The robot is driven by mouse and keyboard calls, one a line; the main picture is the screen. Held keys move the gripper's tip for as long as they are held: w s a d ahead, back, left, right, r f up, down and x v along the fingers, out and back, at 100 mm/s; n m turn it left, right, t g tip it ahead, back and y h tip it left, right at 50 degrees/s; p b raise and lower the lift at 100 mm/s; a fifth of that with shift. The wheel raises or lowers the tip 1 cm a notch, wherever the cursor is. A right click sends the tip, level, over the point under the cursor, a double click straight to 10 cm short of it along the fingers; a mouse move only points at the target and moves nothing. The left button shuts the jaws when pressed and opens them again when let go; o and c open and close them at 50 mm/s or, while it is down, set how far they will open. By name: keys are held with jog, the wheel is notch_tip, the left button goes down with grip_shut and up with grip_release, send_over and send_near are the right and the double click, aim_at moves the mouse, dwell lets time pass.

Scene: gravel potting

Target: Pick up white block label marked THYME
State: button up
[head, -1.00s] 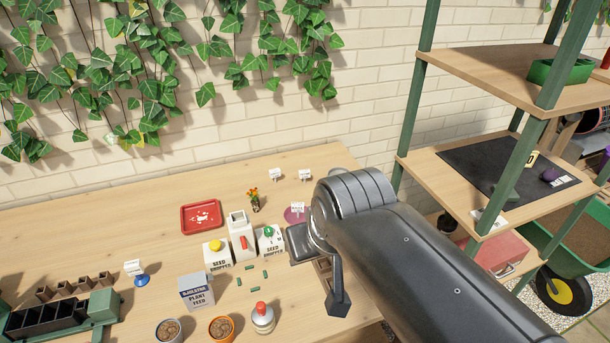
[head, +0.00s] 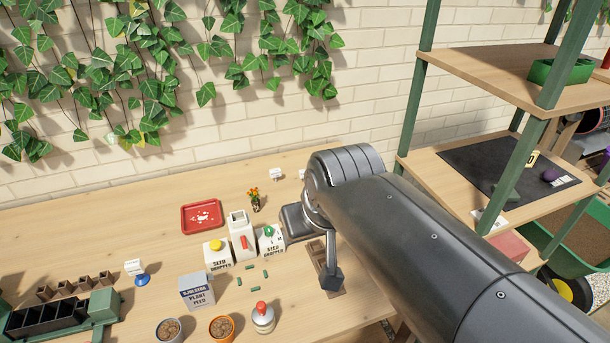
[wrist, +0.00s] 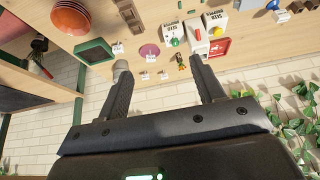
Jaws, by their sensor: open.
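Several small white block labels stand on the wooden table; their lettering is too small to read, so I cannot tell which says THYME. In the wrist view, two labels (wrist: 145,76) (wrist: 164,76) stand near the back edge, one (wrist: 150,57) is by a purple disc (wrist: 149,49), and one (wrist: 117,47) is by a green tray (wrist: 94,51).
A small flower pot (head: 254,203), a red tray (head: 202,217) and white seed droppers (head: 217,255) stand left of my arm. A plant feed box (head: 196,291) is nearer. A shelf rack (head: 480,190) is at right; the brick wall (head: 240,120) is behind.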

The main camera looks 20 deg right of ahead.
jog(key=w+d+r, duration=0.2)
jog(key=w, duration=1.2)
jog(key=m+g, duration=0.1)
send_over(305, 171)
jog(key=s+a, duration=0.2)
jog(key=s, duration=0.2)
notch_tip(305, 171, down, 21)
jog(key=x, duration=0.2)
jog(key=d+x, duration=0.1)
jog(key=x, duration=0.2)
jog(key=shift+w+f, duration=0.1)
jog(key=shift+d+x, duration=0.2)
jog(key=shift+x, duration=0.85)
jog(key=shift+d+x, duration=0.15)
jog(key=shift+x, duration=0.95)
jog(key=shift+d+x, duration=0.2)
jog(key=shift+x, duration=0.85)
jog(key=shift+w, duration=0.1)
jog(key=c, duration=1.1)
